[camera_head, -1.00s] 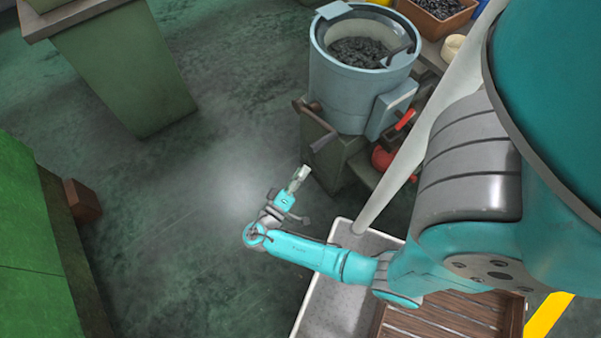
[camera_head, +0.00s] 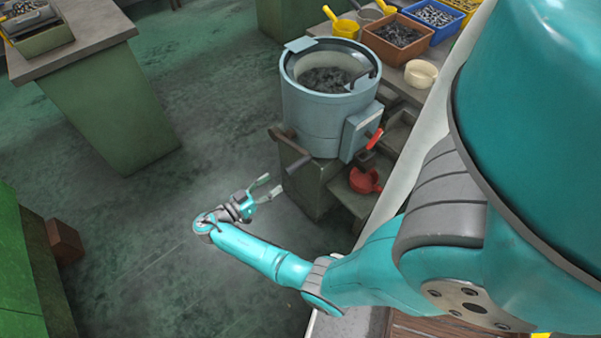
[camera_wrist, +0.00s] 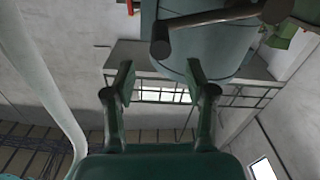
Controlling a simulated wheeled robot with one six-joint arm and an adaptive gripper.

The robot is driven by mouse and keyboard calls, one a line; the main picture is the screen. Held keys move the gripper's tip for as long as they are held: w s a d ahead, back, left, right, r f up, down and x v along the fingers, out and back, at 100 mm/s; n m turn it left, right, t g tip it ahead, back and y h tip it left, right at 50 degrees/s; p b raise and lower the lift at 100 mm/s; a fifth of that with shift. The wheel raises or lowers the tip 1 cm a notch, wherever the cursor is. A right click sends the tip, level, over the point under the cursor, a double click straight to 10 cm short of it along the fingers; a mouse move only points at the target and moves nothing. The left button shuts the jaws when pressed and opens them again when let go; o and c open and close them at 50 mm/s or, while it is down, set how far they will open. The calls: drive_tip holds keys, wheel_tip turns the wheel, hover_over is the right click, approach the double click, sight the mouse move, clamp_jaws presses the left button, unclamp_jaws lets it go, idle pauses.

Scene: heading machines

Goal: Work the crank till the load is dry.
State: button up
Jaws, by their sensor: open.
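The grey-blue drum machine (camera_head: 318,118) stands on a green base, with a dark load (camera_head: 325,80) of small pieces in its open top. A crank with a dark handle (camera_head: 297,165) sticks out low on its left side. In the wrist view the crank handle (camera_wrist: 160,41) hangs above and beyond my fingers, with the drum (camera_wrist: 205,45) behind it. My gripper (camera_head: 268,187) is open and empty, left of and a little below the crank handle in the head view, apart from it. A red-handled lever (camera_head: 375,138) is on the box at the drum's right side.
A red can (camera_head: 365,180) sits right of the base. Green benches stand at left. The floor between is clear.

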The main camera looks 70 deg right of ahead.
sight(296, 167)
drive_tip(key=shift+m, duration=0.3)
drive_tip(key=x, duration=1.1)
drive_tip(key=shift+r, duration=0.15)
clamp_jaws()
